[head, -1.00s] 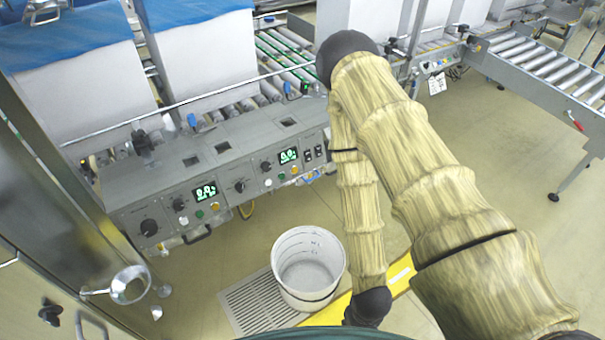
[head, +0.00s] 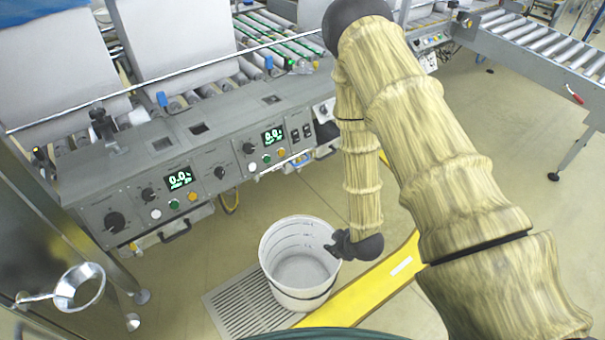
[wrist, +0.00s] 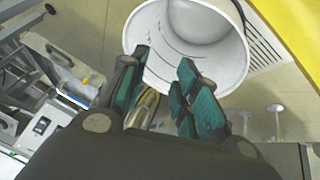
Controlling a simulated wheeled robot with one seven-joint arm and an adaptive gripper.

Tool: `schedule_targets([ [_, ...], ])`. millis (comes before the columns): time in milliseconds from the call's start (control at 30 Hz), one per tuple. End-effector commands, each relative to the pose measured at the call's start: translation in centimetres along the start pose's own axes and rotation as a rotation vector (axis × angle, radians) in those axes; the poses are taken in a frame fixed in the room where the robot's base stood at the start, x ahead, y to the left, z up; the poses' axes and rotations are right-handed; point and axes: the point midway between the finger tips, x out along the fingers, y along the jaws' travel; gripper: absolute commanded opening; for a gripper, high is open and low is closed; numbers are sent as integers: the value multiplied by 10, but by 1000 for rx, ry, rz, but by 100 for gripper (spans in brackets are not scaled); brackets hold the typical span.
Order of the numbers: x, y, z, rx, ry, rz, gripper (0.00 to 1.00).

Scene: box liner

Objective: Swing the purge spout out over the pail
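The white pail (head: 280,286) stands upright on the floor at the edge of a floor grate, with its mouth open upward. A shiny metal funnel-like ring on a short arm, which looks like the purge spout (head: 72,305), sticks out at the lower left in the head view, well left of the pail. My gripper (head: 333,246) is at the pail's right rim in the head picture; whether it touches is unclear. In the wrist view my gripper (wrist: 156,90) has its teal-padded fingers apart with nothing between them, and the pail (wrist: 205,75) shows beyond them. The spout is not identifiable there.
A grey control panel (head: 130,197) with knobs and green displays runs behind the pail. A steel cabinet (head: 45,225) stands at the left. The floor grate (head: 232,308) and a yellow floor strip (head: 360,296) lie by the pail. Floor between spout and pail looks clear.

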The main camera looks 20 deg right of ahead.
Motion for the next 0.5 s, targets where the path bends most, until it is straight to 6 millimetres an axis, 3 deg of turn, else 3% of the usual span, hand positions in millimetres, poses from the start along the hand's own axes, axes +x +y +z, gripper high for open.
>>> schedule_targets([
  [33,24,9,-5,-51,39,22,31],
  [100,41,24,-17,-129,90,49,31],
  [500,111,104,-91,-574,346,254,31],
])
